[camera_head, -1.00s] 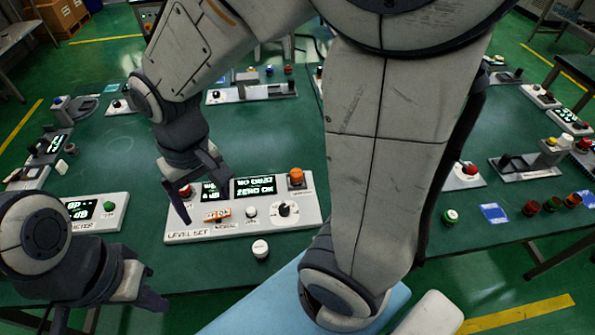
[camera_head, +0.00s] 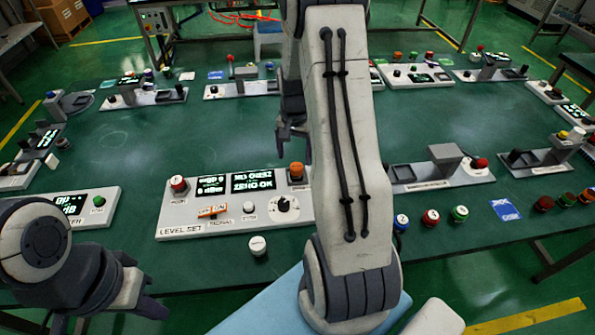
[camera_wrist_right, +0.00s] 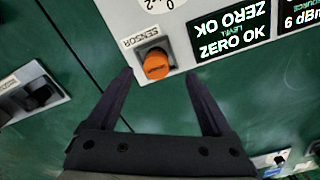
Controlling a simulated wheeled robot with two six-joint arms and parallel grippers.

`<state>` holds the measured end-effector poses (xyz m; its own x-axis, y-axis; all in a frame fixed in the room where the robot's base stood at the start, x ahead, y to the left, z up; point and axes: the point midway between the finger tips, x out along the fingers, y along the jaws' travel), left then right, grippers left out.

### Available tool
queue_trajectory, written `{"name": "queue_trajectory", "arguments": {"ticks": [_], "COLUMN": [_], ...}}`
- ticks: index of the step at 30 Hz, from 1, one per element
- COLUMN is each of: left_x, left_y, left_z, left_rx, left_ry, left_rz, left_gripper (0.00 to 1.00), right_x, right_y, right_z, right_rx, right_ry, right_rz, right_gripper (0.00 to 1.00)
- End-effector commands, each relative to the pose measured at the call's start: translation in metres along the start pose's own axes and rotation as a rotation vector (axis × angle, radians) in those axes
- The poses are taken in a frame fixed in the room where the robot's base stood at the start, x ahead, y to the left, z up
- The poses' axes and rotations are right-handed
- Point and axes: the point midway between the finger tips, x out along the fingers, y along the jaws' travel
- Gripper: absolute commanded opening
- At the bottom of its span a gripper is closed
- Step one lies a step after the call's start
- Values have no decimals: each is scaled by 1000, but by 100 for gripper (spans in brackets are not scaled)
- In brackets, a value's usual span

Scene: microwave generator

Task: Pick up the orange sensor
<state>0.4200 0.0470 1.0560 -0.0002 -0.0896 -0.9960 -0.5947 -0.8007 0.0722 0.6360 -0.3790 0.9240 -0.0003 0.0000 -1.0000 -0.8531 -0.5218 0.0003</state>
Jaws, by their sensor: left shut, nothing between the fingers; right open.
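The orange sensor (camera_head: 297,171) is an orange cap standing in a dark socket at the top right corner of the grey LEVEL SET panel (camera_head: 235,223). In the right wrist view the orange sensor (camera_wrist_right: 156,66) lies between and just beyond the fingertips, next to the label SENSOR. My right gripper (camera_head: 292,150) hangs above and behind that corner, partly hidden by my arm. In the wrist view my right gripper (camera_wrist_right: 160,76) is open and empty. My left gripper (camera_head: 150,300) is shut and empty at the lower left, near the table's front edge.
The panel also carries a red button (camera_head: 178,184), two lit displays, an orange switch (camera_head: 211,211) and a knob (camera_head: 284,206). A white-topped cap (camera_head: 257,246) stands in front of it. Other panels line the table; the table behind is fairly clear.

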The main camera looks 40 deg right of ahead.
Motion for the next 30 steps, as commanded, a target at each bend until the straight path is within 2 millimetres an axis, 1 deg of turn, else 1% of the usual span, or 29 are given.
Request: {"name": "queue_trajectory", "arguments": {"ticks": [4, 8, 9, 12, 15, 20, 21, 23, 24, 26, 27, 30], "left_x": [-5, -11, -10, -11, -11, -11, -11, -11, -11, -11, -11, -11], "left_y": [0, 1, 1, 1, 1, 1, 1, 1, 1, 1, 1, 1], "left_z": [0, -1, 0, -1, -1, 0, 0, -1, -1, -1, -1, -1], "left_rx": [0, 0, 0, 0, 0, 0, 0, 0, 0, 0, 0, 0], "left_ry": [0, 0, 0, 0, 0, 0, 0, 0, 0, 0, 0, 0], "left_rz": [0, 0, 0, 0, 0, 0, 0, 0, 0, 0, 0, 0], "left_gripper": [0, 0, 0, 0, 0, 0, 0, 0, 0, 0, 0, 0], "right_x": [13, 33, 40, 50, 53, 53, 53, 53, 53, 53, 53, 53], "right_y": [3, 8, 7, 7, 6, 6, 6, 6, 6, 6, 6, 6], "right_z": [0, -1, -1, -2, -2, -2, -2, -2, -2, -2, -2, -3], "right_rx": [0, 1, -1, -1, -1, -1, -1, -1, -1, -1, -1, -1], "right_ry": [-4, -6, -5, -2, 0, 0, 0, 0, 0, 0, 0, 0], "right_rz": [2, 3, 2, 1, 0, -1, 0, 0, 0, 0, 0, 0], "right_gripper": [84, 84, 84, 84, 84, 84, 77, 54, 39, 16, 0, 0]}}
